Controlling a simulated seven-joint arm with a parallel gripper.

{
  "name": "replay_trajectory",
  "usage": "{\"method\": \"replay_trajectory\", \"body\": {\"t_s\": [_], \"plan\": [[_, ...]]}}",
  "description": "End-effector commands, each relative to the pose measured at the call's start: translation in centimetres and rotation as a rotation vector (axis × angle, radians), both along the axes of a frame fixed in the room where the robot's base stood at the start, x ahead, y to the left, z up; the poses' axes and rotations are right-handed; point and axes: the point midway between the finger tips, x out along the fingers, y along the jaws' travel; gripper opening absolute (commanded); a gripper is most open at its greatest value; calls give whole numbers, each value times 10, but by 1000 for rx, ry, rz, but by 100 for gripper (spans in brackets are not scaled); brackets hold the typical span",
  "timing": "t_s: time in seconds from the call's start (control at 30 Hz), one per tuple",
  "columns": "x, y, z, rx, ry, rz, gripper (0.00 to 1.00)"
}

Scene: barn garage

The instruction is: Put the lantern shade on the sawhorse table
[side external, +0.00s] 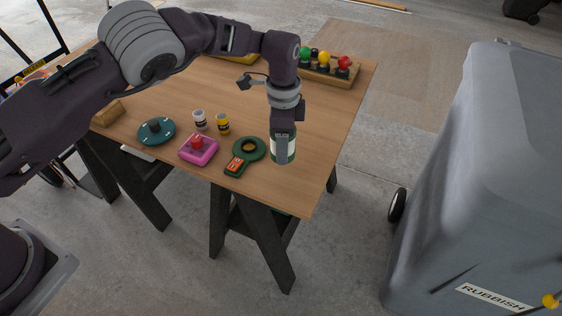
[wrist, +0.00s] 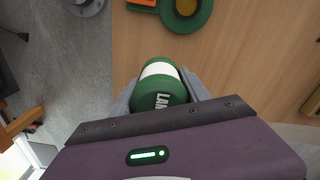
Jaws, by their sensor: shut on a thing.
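The lantern shade (side external: 291,146) is a green and white cylinder, lettered "LAN" in the wrist view (wrist: 162,88), where the rest of the word is hidden. My gripper (side external: 282,160) is shut on it, with one finger on each side in the wrist view (wrist: 160,95). The shade appears over the right front part of the sawhorse table (side external: 318,140), near its edge. I cannot tell whether its lower end touches the wood. The wooden tabletop also shows in the wrist view (wrist: 245,50).
A green ring (side external: 261,150) and an orange-and-green device (side external: 236,166) lie just left of the shade. A pink box (side external: 206,153), teal disc (side external: 146,135) and two small jars stand farther left. A ball rack (side external: 310,72) stands behind. The tabletop right of the shade is clear.

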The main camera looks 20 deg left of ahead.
Motion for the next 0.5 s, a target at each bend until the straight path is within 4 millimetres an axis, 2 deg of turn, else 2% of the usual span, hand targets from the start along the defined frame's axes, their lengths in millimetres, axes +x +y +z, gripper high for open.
{"method": "replay_trajectory", "body": {"t_s": [0.03,0.17,0.33,0.5], "plan": [[-1,1,-11,2,3,1,11],[0,1,-27,1,0,0,11],[0,1,-56,1,2,-1,11],[1,0,-59,-2,-3,0,11]]}}
